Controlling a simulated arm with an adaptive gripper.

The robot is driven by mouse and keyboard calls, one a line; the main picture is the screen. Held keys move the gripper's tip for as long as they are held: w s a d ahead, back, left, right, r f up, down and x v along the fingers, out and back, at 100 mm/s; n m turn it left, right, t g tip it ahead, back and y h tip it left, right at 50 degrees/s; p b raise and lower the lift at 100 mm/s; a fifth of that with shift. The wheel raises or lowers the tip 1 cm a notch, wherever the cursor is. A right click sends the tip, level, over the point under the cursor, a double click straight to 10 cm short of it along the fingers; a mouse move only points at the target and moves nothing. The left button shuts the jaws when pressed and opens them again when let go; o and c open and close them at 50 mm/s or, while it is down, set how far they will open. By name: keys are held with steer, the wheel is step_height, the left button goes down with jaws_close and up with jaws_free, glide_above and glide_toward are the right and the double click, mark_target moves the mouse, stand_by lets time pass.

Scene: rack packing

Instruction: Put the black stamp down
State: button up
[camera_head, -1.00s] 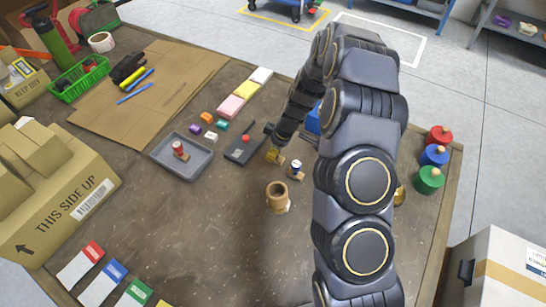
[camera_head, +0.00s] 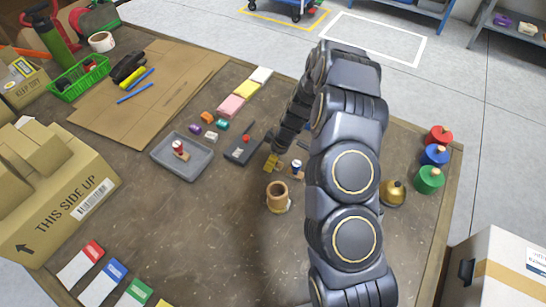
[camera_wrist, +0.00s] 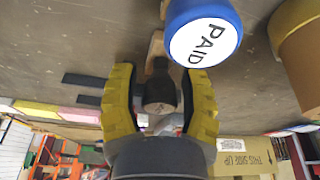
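The black stamp (camera_wrist: 160,92) has a dark handle, with a light wooden part (camera_wrist: 155,46) showing beyond it in the wrist view. My gripper (camera_wrist: 160,72) has its yellow fingers on either side of the handle, with a visible gap on both sides. In the head view my gripper (camera_head: 271,163) is low over the table, between the dark stamp pad and the blue stamp; the black stamp cannot be made out there. Whether its base rests flat on the table is unclear.
A blue stamp marked PAID (camera_wrist: 204,32) stands close by, also in the head view (camera_head: 296,168). A grey tray (camera_head: 160,165) holds a red-topped stamp (camera_head: 180,148). The dark pad (camera_head: 238,155) is left of my gripper.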

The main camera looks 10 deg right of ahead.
steer(key=shift+r, duration=0.1)
steer(key=v, duration=1.2)
steer(key=s+a+r+m+g, duration=0.1)
steer(key=s+a+r+m, duration=0.1)
steer(key=s+a+r, duration=0.35)
steer(key=s+r+m+g+h, duration=0.1)
steer(key=s+r+m, duration=0.3)
steer(key=s, duration=0.9)
steer(key=s+r+m+g+h, duration=0.1)
steer(key=s+r+m, duration=0.3)
steer(key=s, duration=0.9)
step_height(320, 180, up, 4)
steer(key=shift+f+m+g+h, duration=0.2)
steer(key=shift+m+g+h, duration=0.1)
steer(key=shift+g, duration=0.1)
steer(key=shift+s, duration=0.1)
